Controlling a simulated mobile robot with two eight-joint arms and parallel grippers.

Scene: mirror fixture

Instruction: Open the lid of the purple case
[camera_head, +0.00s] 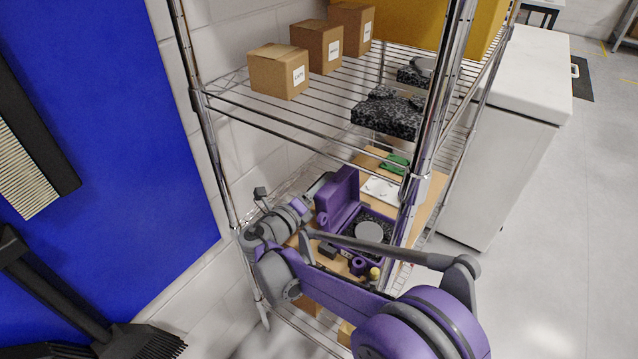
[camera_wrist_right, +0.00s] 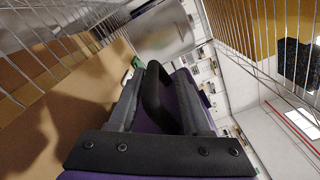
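The purple case (camera_head: 345,199) stands on the lower wire-rack shelf. Its lid is raised, leaning up on the left of the body, and a dark speckled interior with a grey round piece (camera_head: 369,231) shows. My right gripper (camera_head: 322,187) is at the outer left side of the raised lid. In the right wrist view its two fingers (camera_wrist_right: 160,82) are apart, with a black handle (camera_wrist_right: 155,98) and purple surface between them. I cannot tell whether the fingers touch the lid. My left gripper is not in view.
Chrome rack posts (camera_head: 424,150) and the upper shelf, holding cardboard boxes (camera_head: 279,72) and a black speckled case (camera_head: 388,115), border the space. A white card (camera_head: 381,190) and green item (camera_head: 396,164) lie behind the purple case. Small items sit in front of it.

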